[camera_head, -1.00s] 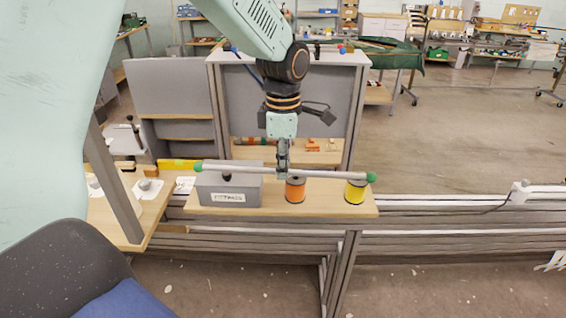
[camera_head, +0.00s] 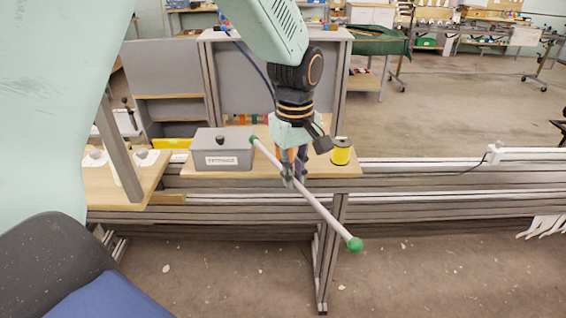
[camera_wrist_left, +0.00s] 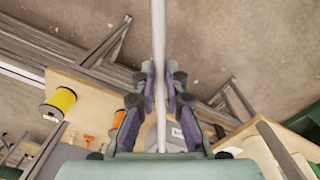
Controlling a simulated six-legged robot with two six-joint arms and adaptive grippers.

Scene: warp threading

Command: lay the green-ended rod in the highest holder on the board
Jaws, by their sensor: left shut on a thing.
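The white rod with green ends (camera_head: 322,212) is gripped near its middle by my left gripper (camera_head: 289,180), which is shut on it. In the head view the rod slants from its far green end (camera_head: 254,141), at the shelf, to its near green end (camera_head: 355,244), out past the shelf's front edge over the floor. In the left wrist view the rod (camera_wrist_left: 158,30) runs lengthwise between the fingers (camera_wrist_left: 160,88). My right gripper is not in view. No holder on a board can be made out clearly.
A grey box (camera_head: 222,160) with a label and black knob stands on the wooden shelf (camera_head: 345,170). A yellow spool (camera_head: 341,152) stands right of my gripper; an orange spool (camera_wrist_left: 118,119) shows in the left wrist view. A grey upright panel (camera_head: 240,85) stands behind.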

